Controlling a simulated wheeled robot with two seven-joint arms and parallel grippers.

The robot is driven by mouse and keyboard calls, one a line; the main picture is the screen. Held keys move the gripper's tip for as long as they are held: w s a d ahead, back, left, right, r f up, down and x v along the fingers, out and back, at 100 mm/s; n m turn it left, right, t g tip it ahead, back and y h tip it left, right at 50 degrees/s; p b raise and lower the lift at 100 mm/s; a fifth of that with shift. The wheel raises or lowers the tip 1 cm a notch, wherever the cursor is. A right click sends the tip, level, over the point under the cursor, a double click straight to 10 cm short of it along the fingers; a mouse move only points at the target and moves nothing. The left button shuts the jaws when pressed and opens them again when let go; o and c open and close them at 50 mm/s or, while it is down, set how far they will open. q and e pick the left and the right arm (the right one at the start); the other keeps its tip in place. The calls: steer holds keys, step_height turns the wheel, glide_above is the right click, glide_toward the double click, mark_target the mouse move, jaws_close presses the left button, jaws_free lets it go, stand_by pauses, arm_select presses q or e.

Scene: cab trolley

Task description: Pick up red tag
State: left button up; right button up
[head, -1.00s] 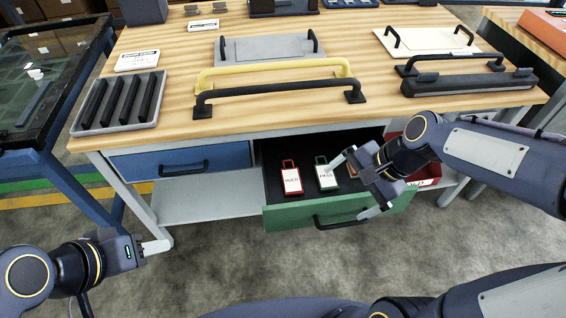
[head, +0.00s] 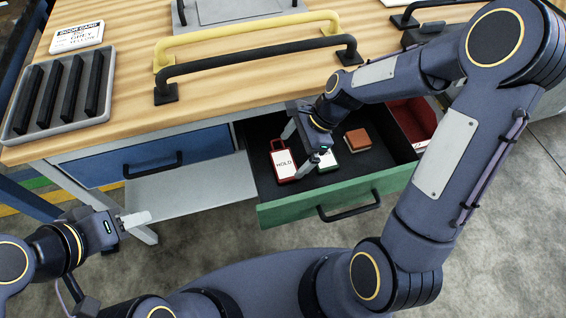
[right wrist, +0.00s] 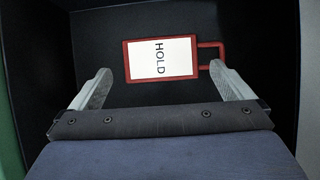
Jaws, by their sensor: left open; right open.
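The red tag (head: 283,162) lies flat in the open green drawer (head: 330,199), with a white face reading HOLD and a red loop handle. In the right wrist view the red tag (right wrist: 160,58) lies just beyond the fingertips, its handle to the right. My right gripper (head: 296,152) is open and empty above the drawer, close over the red tag; its fingers also show in the right wrist view (right wrist: 160,80), spread to either side. My left gripper (head: 128,218) is open and empty, low at the left in front of the table.
A green tag (head: 327,160), partly hidden by my right gripper, lies beside the red one. A brown block (head: 357,139) lies further right in the drawer. The closed blue drawer (head: 150,158) is on the left.

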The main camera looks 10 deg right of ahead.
mark_target(284, 164)
steer(key=b+x, duration=0.1)
steer(key=x, duration=0.3)
steer(key=shift+d, duration=0.1)
steer(key=c, duration=0.7)
